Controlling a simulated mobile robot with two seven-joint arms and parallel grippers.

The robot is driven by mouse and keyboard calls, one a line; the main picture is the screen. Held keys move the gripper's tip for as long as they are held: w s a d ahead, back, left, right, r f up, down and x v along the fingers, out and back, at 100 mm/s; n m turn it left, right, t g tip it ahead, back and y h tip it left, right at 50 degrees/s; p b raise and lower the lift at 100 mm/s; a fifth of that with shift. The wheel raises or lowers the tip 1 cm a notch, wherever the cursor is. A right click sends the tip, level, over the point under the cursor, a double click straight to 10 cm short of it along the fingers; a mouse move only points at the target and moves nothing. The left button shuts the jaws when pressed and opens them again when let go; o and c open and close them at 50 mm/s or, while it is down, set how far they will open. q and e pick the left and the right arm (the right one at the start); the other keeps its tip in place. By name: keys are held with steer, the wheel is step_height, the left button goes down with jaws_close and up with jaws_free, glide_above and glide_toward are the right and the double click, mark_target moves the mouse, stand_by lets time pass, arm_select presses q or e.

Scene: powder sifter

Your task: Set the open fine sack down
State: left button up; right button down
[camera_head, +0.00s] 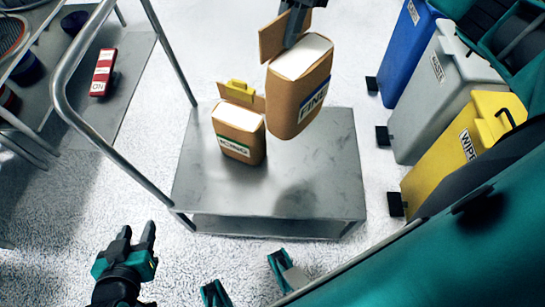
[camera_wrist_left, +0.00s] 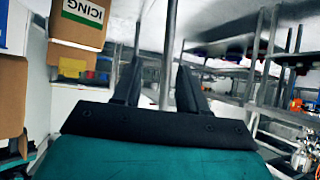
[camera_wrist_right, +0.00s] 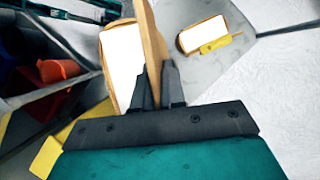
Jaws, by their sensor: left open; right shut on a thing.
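The open fine sack (camera_head: 298,103) is a brown paper sack with a blue FINE label and white powder at its open top. It hangs slightly tilted above the metal cart (camera_head: 300,185), apart from its top, with a shadow below. My right gripper (camera_head: 295,30) is shut on its raised top flap; the flap (camera_wrist_right: 149,35) and white powder (camera_wrist_right: 121,68) show in the right wrist view. The sack's underside is hidden. My left gripper (camera_head: 141,238) is open and empty, left of the cart's front; its fingers (camera_wrist_left: 157,85) show in the left wrist view.
An icing sack (camera_head: 239,140) with a yellow clip (camera_head: 239,90) stands on the cart, left of the fine sack. The cart's front and right are clear. A metal handle (camera_head: 62,85) rises at left. Blue, grey and yellow bins (camera_head: 470,138) stand at right.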

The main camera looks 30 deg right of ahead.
steer(key=d+f+m+t+b, duration=0.4)
steer(key=d+f+m+b, duration=0.15)
steer(key=d+m, duration=0.55)
step_height(320, 180, down, 20)
steer(key=d+b, duration=0.2)
steer(key=b, duration=0.3)
steer(key=shift+w+b, duration=0.2)
steer(key=shift+b, duration=0.15)
steer(key=c, duration=1.6)
jaws_free()
steer(key=shift+s+f, duration=0.1)
steer(key=shift+f, duration=0.1)
steer(key=o, duration=0.4)
arm_select(q)
step_height(320, 180, down, 8)
steer(key=w+d, duration=0.1)
steer(key=d, duration=0.1)
steer(key=shift+d+f+h, duration=0.15)
steer(key=shift+f+h, duration=0.1)
steer(key=shift+h, duration=0.05)
steer(key=shift+r, duration=0.1)
arm_select(e)
steer(key=shift+r+n, duration=0.15)
steer(key=shift+n, duration=0.15)
